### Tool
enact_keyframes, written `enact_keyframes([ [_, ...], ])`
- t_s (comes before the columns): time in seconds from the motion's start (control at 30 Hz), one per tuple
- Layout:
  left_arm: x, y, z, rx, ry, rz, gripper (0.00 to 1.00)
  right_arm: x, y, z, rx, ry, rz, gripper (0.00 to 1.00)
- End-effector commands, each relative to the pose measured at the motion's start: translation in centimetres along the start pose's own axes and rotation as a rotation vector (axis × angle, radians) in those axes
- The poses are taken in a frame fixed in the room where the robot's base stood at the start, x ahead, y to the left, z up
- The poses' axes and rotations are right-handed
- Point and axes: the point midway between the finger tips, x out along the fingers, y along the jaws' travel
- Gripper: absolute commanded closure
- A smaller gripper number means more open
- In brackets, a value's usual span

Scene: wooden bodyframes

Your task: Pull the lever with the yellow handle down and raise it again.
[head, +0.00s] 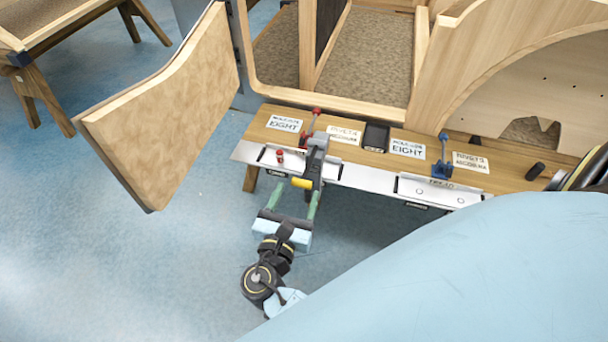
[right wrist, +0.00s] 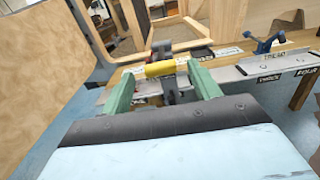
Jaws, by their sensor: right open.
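The yellow handle (head: 302,183) is a short bar at the near end of a dark grey lever (head: 316,160) on the bench's front edge. In the right wrist view the yellow handle (right wrist: 160,69) lies crosswise at the tips of two green fingers. My right gripper (head: 293,197) is open. Its fingers stand on either side of the handle, and I cannot tell whether they touch it. It also shows in the right wrist view (right wrist: 161,76). My left gripper is not in view.
The wooden bench (head: 340,125) carries paper labels, a red-handled clamp (head: 314,120), a blue clamp (head: 442,160) and a black box (head: 376,137). A wooden panel (head: 165,115) stands at left. A wooden frame (head: 480,60) rises behind. Blue floor (head: 130,260) is clear.

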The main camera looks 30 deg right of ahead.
Motion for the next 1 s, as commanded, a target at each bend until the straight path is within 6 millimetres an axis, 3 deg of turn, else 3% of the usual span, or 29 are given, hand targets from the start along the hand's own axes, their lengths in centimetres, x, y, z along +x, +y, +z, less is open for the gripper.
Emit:
enact_keyframes([
  [0.1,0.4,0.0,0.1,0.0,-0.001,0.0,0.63,2.6,0.0,-0.1,0.001,-0.003,0.0,0.38],
  [0.3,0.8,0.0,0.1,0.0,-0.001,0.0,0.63,5.5,0.0,-0.1,0.0,0.0,0.0,0.38],
  [0.73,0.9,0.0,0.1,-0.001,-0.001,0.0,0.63,6.6,0.0,-0.1,0.0,0.002,0.001,0.38],
  [1.0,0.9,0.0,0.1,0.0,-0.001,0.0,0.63,6.6,0.0,-0.1,0.0,0.002,0.001,0.71],
])
